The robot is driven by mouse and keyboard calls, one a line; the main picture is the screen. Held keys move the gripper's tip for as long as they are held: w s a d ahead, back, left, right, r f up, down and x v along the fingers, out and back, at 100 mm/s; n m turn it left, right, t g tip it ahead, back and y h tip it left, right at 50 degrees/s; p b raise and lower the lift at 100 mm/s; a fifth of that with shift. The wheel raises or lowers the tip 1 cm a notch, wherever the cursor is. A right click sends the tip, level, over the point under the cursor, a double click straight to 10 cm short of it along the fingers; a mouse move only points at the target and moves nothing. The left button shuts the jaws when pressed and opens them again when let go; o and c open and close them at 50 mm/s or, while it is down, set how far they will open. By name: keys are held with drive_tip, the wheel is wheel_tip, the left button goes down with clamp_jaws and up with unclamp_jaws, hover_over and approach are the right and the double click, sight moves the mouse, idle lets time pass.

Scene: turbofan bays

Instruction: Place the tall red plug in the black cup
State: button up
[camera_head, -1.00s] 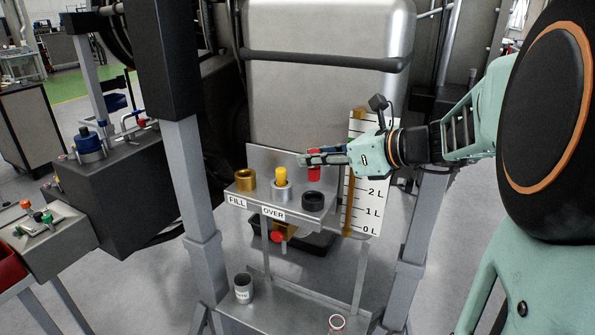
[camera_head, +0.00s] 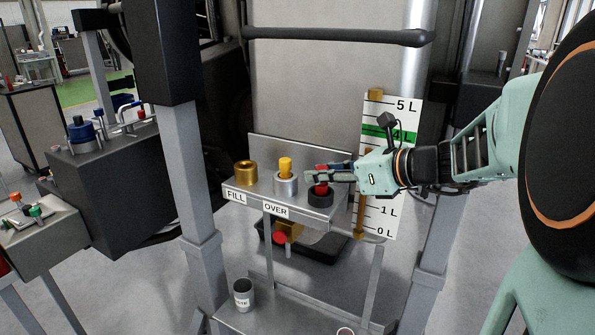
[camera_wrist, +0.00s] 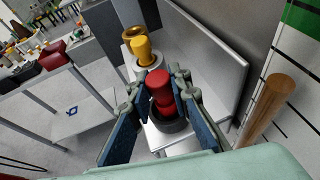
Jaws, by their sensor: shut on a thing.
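The tall red plug (camera_head: 321,188) is between the fingers of my gripper (camera_head: 330,173), which is shut on it. Its lower end is at the mouth of the black cup (camera_head: 320,198), on the right of the small metal shelf. In the wrist view the red plug (camera_wrist: 160,92) stands roughly upright between the two blue-padded fingers, with the dark cup (camera_wrist: 172,124) around its lower part. The fingers hide part of the plug, and I cannot tell how deep its lower end sits.
A yellow plug (camera_head: 286,166) stands in a silver cup (camera_head: 286,185) left of the black cup. A brass cup (camera_head: 245,173) is further left. A level gauge board (camera_head: 385,207) stands close on the right. The shelf's back plate (camera_head: 300,155) rises behind.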

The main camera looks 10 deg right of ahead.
drive_tip(key=shift+f, duration=0.2)
drive_tip(key=o, duration=0.9)
drive_tip(key=shift+r, duration=0.1)
drive_tip(key=shift+o, duration=0.2)
drive_tip(key=shift+r, duration=0.2)
drive_tip(key=shift+s+d+r, duration=0.2)
drive_tip(key=p+v, duration=0.5)
drive_tip(key=v, duration=0.6)
drive_tip(key=shift+s, duration=0.15)
